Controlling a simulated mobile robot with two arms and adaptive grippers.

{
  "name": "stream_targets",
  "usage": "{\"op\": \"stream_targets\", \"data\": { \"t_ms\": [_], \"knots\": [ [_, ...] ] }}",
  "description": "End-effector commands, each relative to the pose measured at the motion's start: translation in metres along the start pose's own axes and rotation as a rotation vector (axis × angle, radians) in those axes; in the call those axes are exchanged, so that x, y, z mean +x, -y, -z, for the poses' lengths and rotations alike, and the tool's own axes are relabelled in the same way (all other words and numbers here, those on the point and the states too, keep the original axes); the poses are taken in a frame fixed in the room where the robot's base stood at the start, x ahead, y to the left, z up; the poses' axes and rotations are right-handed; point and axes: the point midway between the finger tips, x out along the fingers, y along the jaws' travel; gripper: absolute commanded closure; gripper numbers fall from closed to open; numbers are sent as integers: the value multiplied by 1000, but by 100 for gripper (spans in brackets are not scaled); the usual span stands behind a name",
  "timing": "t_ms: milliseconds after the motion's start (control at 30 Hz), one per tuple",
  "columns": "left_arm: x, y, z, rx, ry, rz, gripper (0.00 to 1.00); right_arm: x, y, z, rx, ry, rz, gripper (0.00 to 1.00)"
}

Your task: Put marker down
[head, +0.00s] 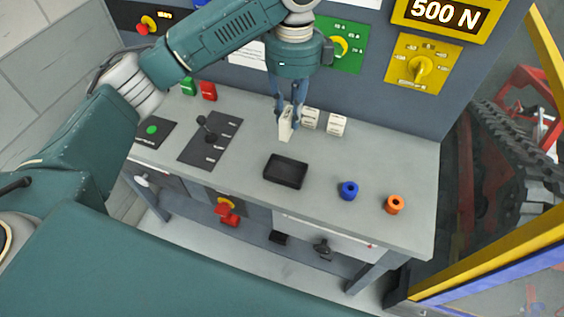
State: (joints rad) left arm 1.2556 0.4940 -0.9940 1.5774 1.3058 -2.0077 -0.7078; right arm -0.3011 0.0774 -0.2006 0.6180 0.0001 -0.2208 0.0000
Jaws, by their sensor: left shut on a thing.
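My left gripper (287,104) points down over the grey bench and is shut on a white marker (285,126), a small upright block. Its fingers cover the marker's upper part. I cannot tell whether the marker's lower end touches the bench top. Two similar white markers with dark print stand just to its right, the nearer one (310,119) and the farther one (337,124). A shallow black tray (286,184) lies in front of the held marker and looks empty. My right gripper is not in view.
A panel with knobs (420,68) rises behind.

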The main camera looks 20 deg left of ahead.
Motion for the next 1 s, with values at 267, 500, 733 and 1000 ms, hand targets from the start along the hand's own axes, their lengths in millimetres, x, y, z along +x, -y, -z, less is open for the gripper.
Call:
{"op": "stream_targets", "data": {
  "t_ms": [267,500,733,1000],
  "knots": [
    [75,2,-1,-4,1,-6,100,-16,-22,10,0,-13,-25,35],
    [118,5,0,-4,-1,-1,100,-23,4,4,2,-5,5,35],
    [143,5,-1,-3,0,-3,100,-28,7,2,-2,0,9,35],
    [168,8,-1,-4,-1,2,100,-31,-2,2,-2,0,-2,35]
  ]
}}
